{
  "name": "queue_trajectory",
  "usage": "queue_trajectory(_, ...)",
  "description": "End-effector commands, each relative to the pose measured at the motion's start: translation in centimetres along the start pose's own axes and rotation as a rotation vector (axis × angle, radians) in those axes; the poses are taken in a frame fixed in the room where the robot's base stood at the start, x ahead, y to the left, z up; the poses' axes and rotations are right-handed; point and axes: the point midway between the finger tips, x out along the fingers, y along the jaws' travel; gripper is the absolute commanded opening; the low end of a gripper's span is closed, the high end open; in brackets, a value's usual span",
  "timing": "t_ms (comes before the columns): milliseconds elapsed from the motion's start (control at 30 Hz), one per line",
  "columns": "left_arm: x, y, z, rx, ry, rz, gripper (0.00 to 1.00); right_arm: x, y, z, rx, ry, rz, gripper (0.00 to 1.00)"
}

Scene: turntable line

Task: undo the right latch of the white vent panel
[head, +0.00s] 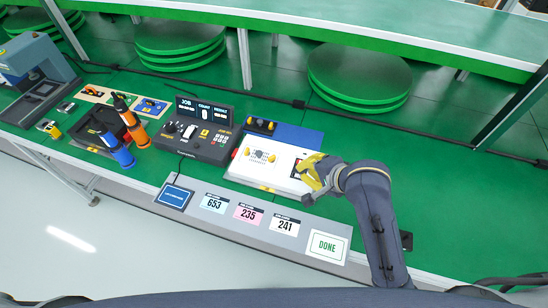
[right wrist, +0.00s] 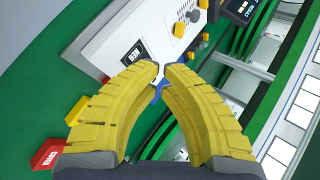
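The white vent panel (head: 233,169) lies on the green bench in the middle of the head view. Two yellow knobs (head: 272,158) with a grey part between them sit on its left half. My right gripper (head: 308,182) is low at the panel's right end. In the right wrist view, its yellow fingers (right wrist: 160,72) converge at the panel's (right wrist: 105,40) edge, beside a dark label (right wrist: 133,52). A small blue piece (right wrist: 157,93) shows between the fingers near their tips; whether they grip it is unclear. The right latch cannot be made out clearly. My left gripper is out of view.
A dark control box (head: 205,146) stands left of the panel, with orange and blue handled tools (head: 122,157) further left. Open green bench (head: 440,190) lies to the right.

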Motion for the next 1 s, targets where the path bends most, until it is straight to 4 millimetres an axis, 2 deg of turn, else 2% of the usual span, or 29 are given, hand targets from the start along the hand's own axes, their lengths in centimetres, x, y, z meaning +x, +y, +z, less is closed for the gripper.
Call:
queue_trajectory(167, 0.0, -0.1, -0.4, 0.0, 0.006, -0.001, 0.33, 1.6, 0.1, 0.1, 0.003, -0.003, 0.005, 0.0)
queue_trajectory(667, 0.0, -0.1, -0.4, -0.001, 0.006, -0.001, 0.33, 10.1, 0.1, 0.1, 0.001, -0.001, 0.004, 0.0)
queue_trajectory(800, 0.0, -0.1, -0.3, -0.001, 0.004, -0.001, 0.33, 11.3, -1.4, 0.0, 0.0, -0.001, 0.001, 0.0)
queue_trajectory(1000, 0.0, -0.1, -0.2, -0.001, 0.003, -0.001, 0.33, 12.4, -2.3, 0.0, 0.0, -0.001, 0.002, 0.0)
